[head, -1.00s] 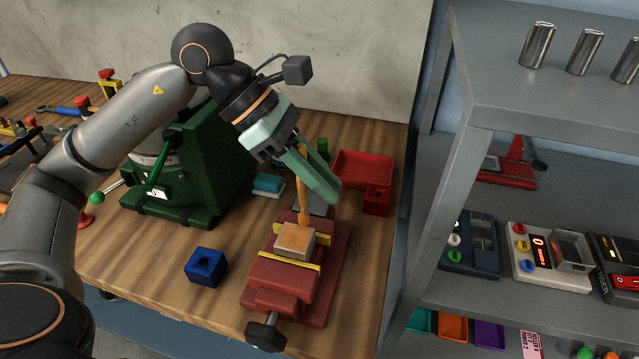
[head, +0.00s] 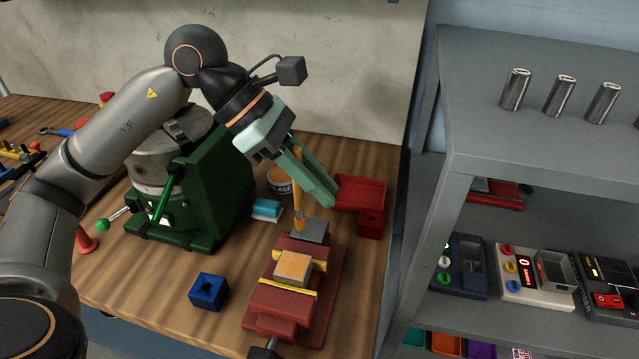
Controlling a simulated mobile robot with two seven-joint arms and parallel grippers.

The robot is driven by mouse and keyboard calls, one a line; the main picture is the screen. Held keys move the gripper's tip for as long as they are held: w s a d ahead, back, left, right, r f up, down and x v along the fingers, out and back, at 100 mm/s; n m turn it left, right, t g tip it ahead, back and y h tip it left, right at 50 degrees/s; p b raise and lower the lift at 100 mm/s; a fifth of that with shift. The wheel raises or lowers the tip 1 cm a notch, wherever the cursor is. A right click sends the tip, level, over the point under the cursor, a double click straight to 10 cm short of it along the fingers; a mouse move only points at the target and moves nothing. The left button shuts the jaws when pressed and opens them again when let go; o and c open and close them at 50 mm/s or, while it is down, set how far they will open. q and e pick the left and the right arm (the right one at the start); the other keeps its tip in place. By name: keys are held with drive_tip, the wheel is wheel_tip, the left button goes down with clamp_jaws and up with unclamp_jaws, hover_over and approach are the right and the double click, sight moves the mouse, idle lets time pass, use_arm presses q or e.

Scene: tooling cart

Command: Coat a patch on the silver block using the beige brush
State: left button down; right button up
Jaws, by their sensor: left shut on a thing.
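The silver block (head: 286,280) sits clamped between the yellow-edged jaws of a dark red vise (head: 284,302). A tan-orange patch (head: 295,266) covers much of its top face. My left gripper (head: 314,188) has pale green fingers and is shut on the beige brush (head: 298,185). The brush points down, its handle upright and its tip over the grey rear part of the vise, behind the block. The tip looks apart from the block; whether it touches the vise I cannot tell. My right gripper is out of view.
A grease tin (head: 279,181), a blue-white sponge-like piece (head: 266,209) and a red tray (head: 361,192) stand behind the vise. A green machine (head: 205,195) is to the left, a blue holder (head: 208,291) nearer. A grey shelf (head: 540,142) with metal cylinders borders the right.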

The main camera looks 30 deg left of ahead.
use_arm(q)
drive_tip(key=shift+r, duration=0.25)
wheel_tip(320, 180, up, 3)
drive_tip(key=shift+f+p, duration=0.1)
drive_tip(key=shift+p, duration=1.05)
